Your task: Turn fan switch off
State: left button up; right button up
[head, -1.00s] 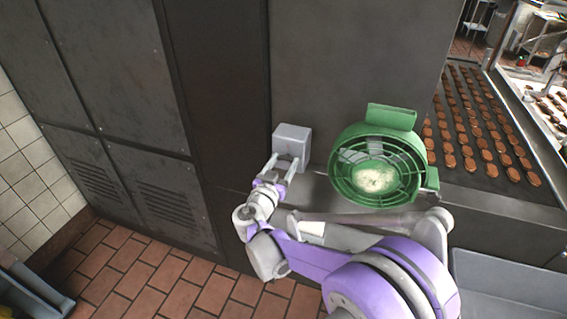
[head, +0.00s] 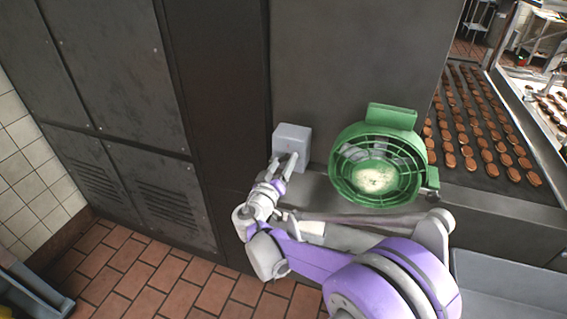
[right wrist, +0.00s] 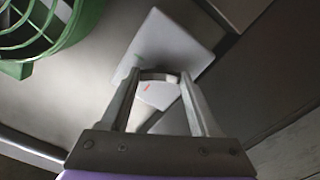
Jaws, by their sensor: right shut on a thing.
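A grey switch box (head: 292,135) is on the dark metal wall panel, left of a green round fan (head: 392,117). My right gripper (head: 284,162) is at the lower front of the box. In the right wrist view the box (right wrist: 172,42) is just beyond the fingertips. My right gripper (right wrist: 162,80) is shut on the switch, a light grey part with a small red mark (right wrist: 152,94). The fingers hide part of the switch, and its exact position is hard to tell. The fan's edge shows at the upper left of that view. My left gripper is not in view.
The fan stands on a metal ledge right of the box. A conveyor (head: 480,150) with rows of brown biscuits runs behind it. Dark cabinet doors (head: 115,70) are at left, and the tiled floor (head: 125,270) below is clear.

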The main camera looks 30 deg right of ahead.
jog(key=n, duration=0.6)
jog(key=shift+f+b, duration=0.1)
jog(key=shift+b, duration=0.3)
jog(key=n, duration=0.5)
jog(key=shift+n+b, duration=0.4)
jog(key=o, duration=1.4)
jog(key=shift+c, duration=0.2)
jog(key=b+v, duration=0.1)
jog(key=v, duration=1)
jog(key=shift+w, duration=0.1)
